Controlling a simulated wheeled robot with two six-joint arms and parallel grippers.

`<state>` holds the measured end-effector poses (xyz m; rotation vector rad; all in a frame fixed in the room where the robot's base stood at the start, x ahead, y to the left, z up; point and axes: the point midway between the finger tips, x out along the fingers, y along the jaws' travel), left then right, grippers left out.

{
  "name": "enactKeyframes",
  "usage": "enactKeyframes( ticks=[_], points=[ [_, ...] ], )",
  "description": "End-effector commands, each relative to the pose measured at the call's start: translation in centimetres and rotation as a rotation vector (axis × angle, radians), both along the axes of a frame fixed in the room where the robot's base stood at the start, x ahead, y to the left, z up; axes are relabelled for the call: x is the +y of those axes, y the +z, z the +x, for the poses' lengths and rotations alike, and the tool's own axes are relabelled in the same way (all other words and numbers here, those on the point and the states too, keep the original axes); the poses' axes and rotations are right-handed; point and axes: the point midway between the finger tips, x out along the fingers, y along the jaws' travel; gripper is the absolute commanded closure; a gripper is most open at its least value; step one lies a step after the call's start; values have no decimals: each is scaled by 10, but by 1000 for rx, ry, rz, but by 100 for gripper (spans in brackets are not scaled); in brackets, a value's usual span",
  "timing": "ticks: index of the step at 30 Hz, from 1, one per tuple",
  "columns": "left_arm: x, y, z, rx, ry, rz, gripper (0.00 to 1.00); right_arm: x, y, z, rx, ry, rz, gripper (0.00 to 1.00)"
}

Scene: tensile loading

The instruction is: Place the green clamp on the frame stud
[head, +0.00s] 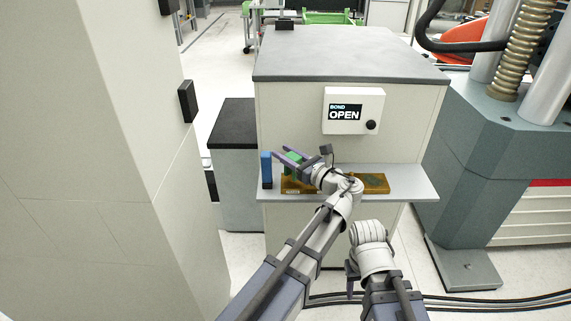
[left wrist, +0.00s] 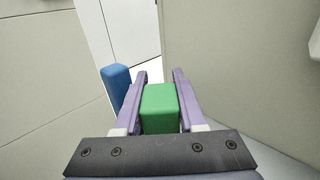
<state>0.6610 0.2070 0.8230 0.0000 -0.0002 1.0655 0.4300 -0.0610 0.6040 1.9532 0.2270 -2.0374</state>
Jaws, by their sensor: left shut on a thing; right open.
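The green clamp (left wrist: 160,108) is a green block between the purple fingers of my left gripper (left wrist: 156,92), which is shut on it. In the head view the green clamp (head: 293,160) is partly covered by the fingers of my left gripper (head: 287,155), above the left part of a grey shelf (head: 415,187). A blue block (head: 266,170) stands upright just left of the gripper; it also shows in the left wrist view (left wrist: 116,85). I cannot make out the frame stud.
A brown tray (head: 377,187) lies on the shelf, partly behind my left wrist. Above it is a cabinet with a display panel (head: 353,111) reading "BOND OPEN". A tall pale wall (head: 90,130) stands left. A grey-green machine (head: 485,150) with metal columns stands right. Cables cross the floor.

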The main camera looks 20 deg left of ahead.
Motion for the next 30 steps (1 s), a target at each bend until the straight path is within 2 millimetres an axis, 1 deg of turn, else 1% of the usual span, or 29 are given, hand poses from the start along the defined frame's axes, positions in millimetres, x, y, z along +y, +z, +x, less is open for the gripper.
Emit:
enactKeyframes(
  ticks=[1,3,11,16,17,18,19,20,30],
  points=[
    [0,-13,0,0,0,0,100,0,-13,0,0,1,-1,50],
    [0,-17,0,0,0,0,100,0,-17,0,-1,1,-2,50],
    [0,-14,0,0,0,0,100,-1,-14,0,-1,1,-3,50],
    [0,-19,0,0,0,0,100,-1,-19,0,-1,1,-3,50],
    [0,-18,0,0,0,0,57,-1,-18,0,-1,1,-3,50],
    [0,-17,0,0,0,0,53,-1,-17,0,-1,1,-3,50],
    [0,-17,0,0,0,0,49,-1,-17,0,-1,1,-3,50],
    [0,-17,0,0,0,0,48,-1,-17,0,-1,1,-3,50],
    [0,-15,0,0,0,0,48,-1,-15,0,-1,1,-3,50]
  ],
)
